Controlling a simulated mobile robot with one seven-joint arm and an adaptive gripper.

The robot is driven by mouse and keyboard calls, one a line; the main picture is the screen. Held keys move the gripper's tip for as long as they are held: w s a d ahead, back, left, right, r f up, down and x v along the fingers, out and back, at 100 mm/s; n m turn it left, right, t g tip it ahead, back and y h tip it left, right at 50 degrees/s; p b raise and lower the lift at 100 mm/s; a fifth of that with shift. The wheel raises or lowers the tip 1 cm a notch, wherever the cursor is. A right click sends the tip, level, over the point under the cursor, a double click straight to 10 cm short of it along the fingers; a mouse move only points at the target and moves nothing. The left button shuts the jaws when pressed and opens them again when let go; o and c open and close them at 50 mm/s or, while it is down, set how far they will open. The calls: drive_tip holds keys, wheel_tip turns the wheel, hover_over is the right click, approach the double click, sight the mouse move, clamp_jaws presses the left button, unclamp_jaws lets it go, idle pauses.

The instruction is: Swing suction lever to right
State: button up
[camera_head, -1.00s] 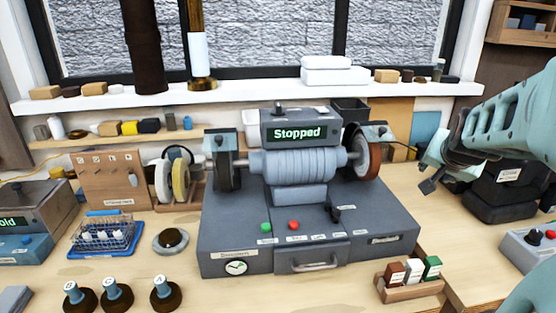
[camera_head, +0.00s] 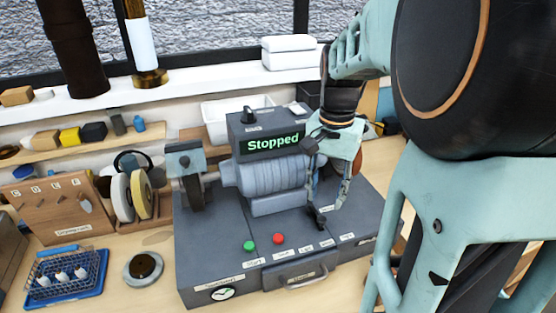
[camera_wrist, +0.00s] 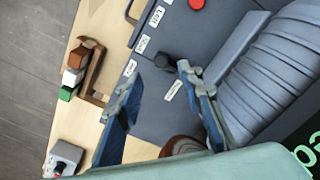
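The suction lever (camera_head: 318,217) is a small black handle on the sloped front of the grey grinder (camera_head: 225,245), right of the red button. In the wrist view its dark knob (camera_wrist: 168,62) shows ahead of the fingers, close to the right fingertip; I cannot tell whether they touch. My gripper (camera_head: 328,188) is over the machine's right front, pointing down, with its fingers apart. In the wrist view my gripper (camera_wrist: 160,76) is open with nothing between its fingers. My arm hides most of the right grinding wheel.
The green button (camera_head: 249,245) and red button (camera_head: 278,238) sit left of the lever. The display (camera_head: 273,142) reads "Stopped". A drawer handle (camera_head: 306,277) juts out in front. The block holder (camera_wrist: 92,75) and a small switch box (camera_wrist: 65,155) stand beside the machine.

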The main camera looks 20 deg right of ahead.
sight(322, 218)
wheel_tip(322, 218, down, 7)
drive_tip(key=shift+f, duration=0.1)
idle(0.3)
drive_tip(key=shift+w, duration=0.1)
clamp_jaws()
